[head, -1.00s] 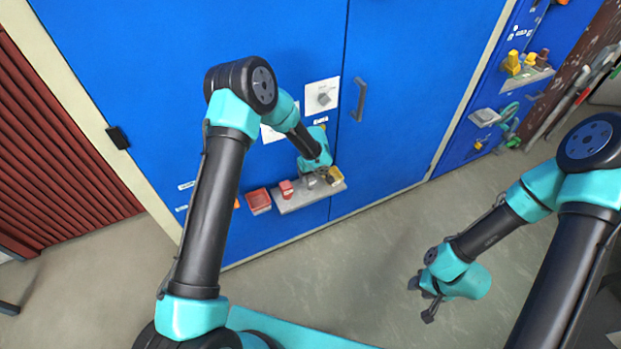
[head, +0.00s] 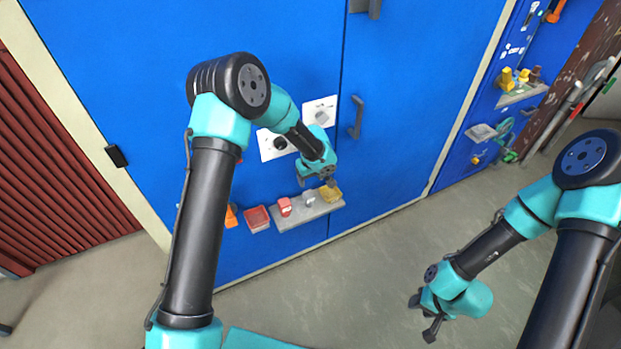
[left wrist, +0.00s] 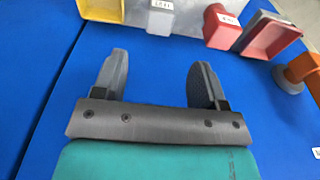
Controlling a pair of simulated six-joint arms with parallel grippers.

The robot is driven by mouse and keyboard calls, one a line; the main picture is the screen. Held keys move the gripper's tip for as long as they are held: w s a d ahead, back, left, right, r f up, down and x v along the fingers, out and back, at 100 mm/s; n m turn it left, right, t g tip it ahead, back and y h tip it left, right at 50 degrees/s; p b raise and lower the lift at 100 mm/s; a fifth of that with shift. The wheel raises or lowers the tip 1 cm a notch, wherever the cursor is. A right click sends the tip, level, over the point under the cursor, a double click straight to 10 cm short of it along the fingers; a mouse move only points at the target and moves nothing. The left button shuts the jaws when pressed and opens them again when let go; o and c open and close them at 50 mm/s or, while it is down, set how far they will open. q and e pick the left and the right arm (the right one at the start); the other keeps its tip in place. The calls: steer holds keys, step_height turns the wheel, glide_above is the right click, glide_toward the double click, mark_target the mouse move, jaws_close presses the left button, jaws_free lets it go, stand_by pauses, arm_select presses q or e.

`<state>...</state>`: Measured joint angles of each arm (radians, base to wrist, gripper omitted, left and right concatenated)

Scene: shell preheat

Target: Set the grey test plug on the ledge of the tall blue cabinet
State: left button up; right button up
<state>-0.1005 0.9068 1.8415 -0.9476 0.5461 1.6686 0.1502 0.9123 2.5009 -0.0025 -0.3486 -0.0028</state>
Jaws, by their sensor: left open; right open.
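The grey test plug (head: 309,198) stands on the grey ledge (head: 290,219) of the tall blue cabinet (head: 285,235), between a red plug (head: 285,207) and a yellow plug (head: 331,194). My left gripper (head: 317,182) is open and empty, just off the ledge and apart from the plug. In the left wrist view, the labelled grey plug (left wrist: 160,17) lies beyond the open fingers (left wrist: 158,85), with nothing between them. My right gripper (head: 422,318) is open and empty over the floor, away from the cabinet.
A red tray (head: 257,219) and an orange item (head: 231,216) sit left of the ledge. A dial panel (head: 320,112) and a dark door handle (head: 356,118) are above. Another blue unit (head: 490,115) with a small shelf stands at the right. The floor between is clear.

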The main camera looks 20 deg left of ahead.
arm_select(q)
steer(key=s+a+f+m+h, duration=0.1)
steer(key=s+f+m, duration=0.1)
steer(key=s, duration=0.8)
steer(key=s+a+f+m+h, duration=0.1)
steer(key=s+f, duration=0.3)
steer(key=s, duration=0.6)
steer(key=s+a+f+m+h, duration=0.1)
steer(key=s+f+m+h, duration=0.1)
steer(key=s, duration=0.9)
step_height(320, 180, down, 2)
steer(key=shift+a+f+m+h, duration=0.1)
steer(key=shift+a+m+h, duration=0.3)
steer(key=shift+m, duration=0.3)
